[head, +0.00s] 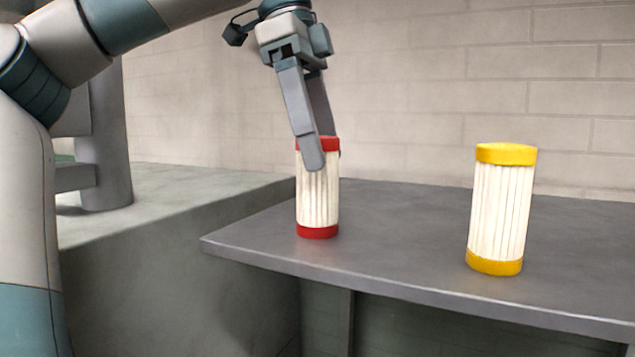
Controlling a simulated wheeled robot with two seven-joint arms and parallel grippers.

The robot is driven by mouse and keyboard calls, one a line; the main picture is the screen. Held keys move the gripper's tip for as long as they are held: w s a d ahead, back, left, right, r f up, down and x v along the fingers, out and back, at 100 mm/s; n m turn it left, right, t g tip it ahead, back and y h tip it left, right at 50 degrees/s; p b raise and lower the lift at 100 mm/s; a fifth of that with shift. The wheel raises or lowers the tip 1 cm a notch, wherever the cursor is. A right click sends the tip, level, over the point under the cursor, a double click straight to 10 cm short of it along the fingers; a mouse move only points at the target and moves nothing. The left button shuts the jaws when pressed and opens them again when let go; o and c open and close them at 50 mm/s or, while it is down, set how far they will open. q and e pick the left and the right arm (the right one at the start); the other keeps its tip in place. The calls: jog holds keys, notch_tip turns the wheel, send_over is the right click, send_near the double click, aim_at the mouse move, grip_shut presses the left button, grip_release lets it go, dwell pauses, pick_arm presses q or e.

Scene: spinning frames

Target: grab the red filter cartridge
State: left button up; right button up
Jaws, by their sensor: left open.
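The red filter cartridge (318,208) stands upright near the left end of the grey table. It has a white pleated body with red end caps. My left gripper (322,160) reaches down from above at the cartridge's upper part. One finger passes in front of the red top cap and the other is partly hidden behind it. The gripper is open, with the cartridge top between its fingers as seen from here. Whether either finger touches the cartridge cannot be told. My right gripper is not in view.
A yellow-capped filter cartridge (499,210) stands upright to the right on the same table (405,235). The table surface between the two cartridges is clear. A pale brick wall (430,90) rises behind. A grey-green ledge (170,215) lies to the left of the table.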

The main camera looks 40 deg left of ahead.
aim_at(317, 185)
pick_arm(q)
jog(key=p+x, duration=0.1)
jog(key=x, duration=0.1)
jog(key=shift+s+a+f, duration=0.1)
jog(key=shift+f, duration=0.85)
jog(key=shift+d, duration=0.2)
jog(key=shift+c, duration=0.7)
jog(key=c, duration=1.1)
jog(key=shift+r, duration=0.15)
